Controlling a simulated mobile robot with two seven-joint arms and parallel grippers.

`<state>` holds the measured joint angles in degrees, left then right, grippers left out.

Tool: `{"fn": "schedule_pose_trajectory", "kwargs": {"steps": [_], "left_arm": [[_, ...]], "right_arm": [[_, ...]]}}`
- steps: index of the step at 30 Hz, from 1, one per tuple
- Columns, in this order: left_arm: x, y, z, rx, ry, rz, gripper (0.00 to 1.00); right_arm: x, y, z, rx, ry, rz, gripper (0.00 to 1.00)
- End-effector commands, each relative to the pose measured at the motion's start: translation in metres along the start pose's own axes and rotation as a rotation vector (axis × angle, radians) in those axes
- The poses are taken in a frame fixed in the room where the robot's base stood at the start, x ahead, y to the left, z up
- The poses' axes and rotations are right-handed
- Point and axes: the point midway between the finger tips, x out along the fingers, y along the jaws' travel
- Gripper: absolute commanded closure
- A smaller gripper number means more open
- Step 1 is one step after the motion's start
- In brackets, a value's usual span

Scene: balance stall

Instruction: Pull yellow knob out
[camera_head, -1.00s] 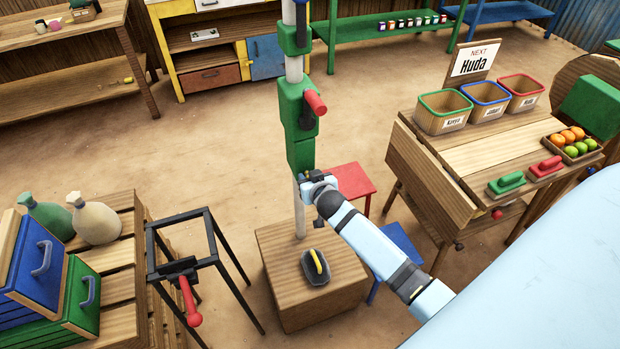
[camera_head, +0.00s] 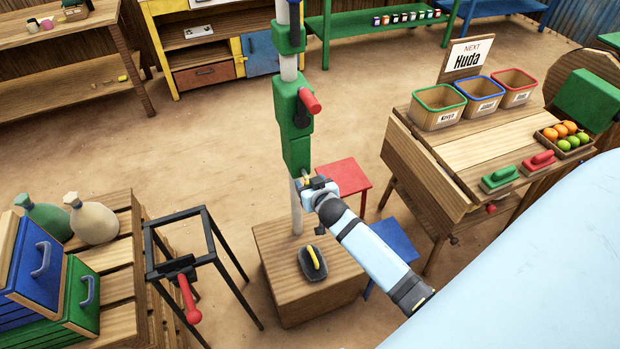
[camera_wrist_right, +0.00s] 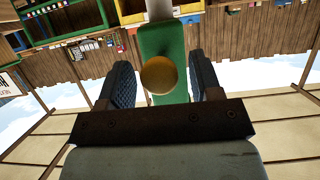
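The yellow knob (camera_wrist_right: 158,75) is a round ball on the green block (camera_wrist_right: 163,42) in the right wrist view. It lies between the two fingers of my right gripper (camera_wrist_right: 162,88), with a gap on each side. The fingers are open and do not touch it. In the head view my right gripper (camera_head: 306,184) is at the lower end of the green block (camera_head: 298,150) on the grey pole, and the knob is mostly hidden there. My left gripper is not in view.
A red handle (camera_head: 310,102) sticks out of the green block higher up. Below stands a wooden box (camera_head: 330,285) with a dark, yellow-handled object (camera_head: 313,262). A red stool (camera_head: 345,176) and a blue stool (camera_head: 397,238) stand close to my right arm. A black stand (camera_head: 207,262) is at left.

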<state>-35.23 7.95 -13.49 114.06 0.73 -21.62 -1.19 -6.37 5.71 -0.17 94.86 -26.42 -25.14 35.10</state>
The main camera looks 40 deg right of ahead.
Motion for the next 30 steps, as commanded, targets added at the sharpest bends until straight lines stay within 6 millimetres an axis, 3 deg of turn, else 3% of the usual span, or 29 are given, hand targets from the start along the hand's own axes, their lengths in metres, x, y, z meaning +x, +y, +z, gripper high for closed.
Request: {"fn": "schedule_pose_trajectory", "kwargs": {"steps": [8,11,24,30], "left_arm": [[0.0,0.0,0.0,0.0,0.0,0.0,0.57],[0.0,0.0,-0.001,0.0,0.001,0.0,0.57],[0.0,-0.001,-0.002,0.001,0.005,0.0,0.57],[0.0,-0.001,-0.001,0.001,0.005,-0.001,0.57]], "right_arm": [[-0.006,0.0,0.0,0.001,0.001,0.0,0.41],[-0.021,0.0,0.0,0.002,0.0,0.0,0.41],[-0.116,0.0,0.0,0.002,0.0,0.001,0.41],[-0.136,0.0,0.0,0.001,0.001,0.0,0.41]]}}
